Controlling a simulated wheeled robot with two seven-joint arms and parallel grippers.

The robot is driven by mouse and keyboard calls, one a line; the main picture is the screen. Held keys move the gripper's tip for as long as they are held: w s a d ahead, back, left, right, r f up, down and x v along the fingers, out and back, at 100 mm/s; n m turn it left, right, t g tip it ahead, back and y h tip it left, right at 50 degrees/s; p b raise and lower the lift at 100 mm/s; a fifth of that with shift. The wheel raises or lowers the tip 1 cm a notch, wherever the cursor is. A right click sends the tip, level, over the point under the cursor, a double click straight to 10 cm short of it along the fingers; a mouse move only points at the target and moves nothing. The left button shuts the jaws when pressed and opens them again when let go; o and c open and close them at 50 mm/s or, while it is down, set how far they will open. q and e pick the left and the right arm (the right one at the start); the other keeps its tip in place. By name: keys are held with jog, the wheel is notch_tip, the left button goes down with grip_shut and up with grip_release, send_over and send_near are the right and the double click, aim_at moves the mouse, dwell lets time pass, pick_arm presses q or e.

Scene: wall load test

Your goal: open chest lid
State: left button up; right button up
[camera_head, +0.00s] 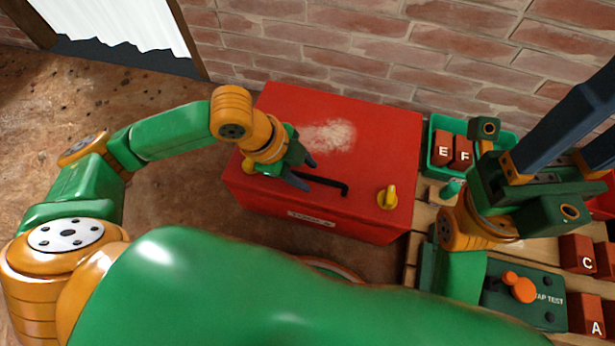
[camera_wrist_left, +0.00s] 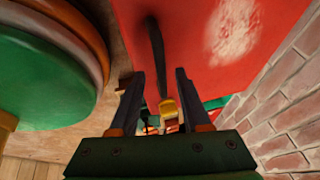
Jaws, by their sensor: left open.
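The red chest (camera_head: 370,140) stands against the brick wall with its lid down. A black bar handle (camera_head: 330,184) runs along its front, with a yellow latch (camera_head: 387,197) to the right and another (camera_head: 248,165) partly hidden behind my left wrist. My left gripper (camera_head: 305,172) is open at the left end of the handle. In the left wrist view, the handle (camera_wrist_left: 156,55) reaches toward the gap between the open fingers (camera_wrist_left: 160,76); contact cannot be told. A yellow latch (camera_wrist_left: 168,108) shows beyond that gap. My right gripper (camera_head: 575,125) is away at the right, its fingers apart and tips cut off.
A wooden pallet-like surface (camera_head: 418,250) at the right carries a green bin (camera_head: 437,135) with red blocks E and F (camera_head: 463,152), more lettered blocks (camera_head: 577,255) and a tap test box (camera_head: 525,297). The brick wall (camera_head: 350,45) is close behind the chest. Brown floor (camera_head: 60,110) is free at the left.

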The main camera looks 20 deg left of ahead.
pick_arm(q)
jog(key=shift+d+f, duration=0.15)
jog(key=shift+f, duration=0.3)
jog(key=shift+w+r, duration=0.1)
grip_shut()
dwell(1.0)
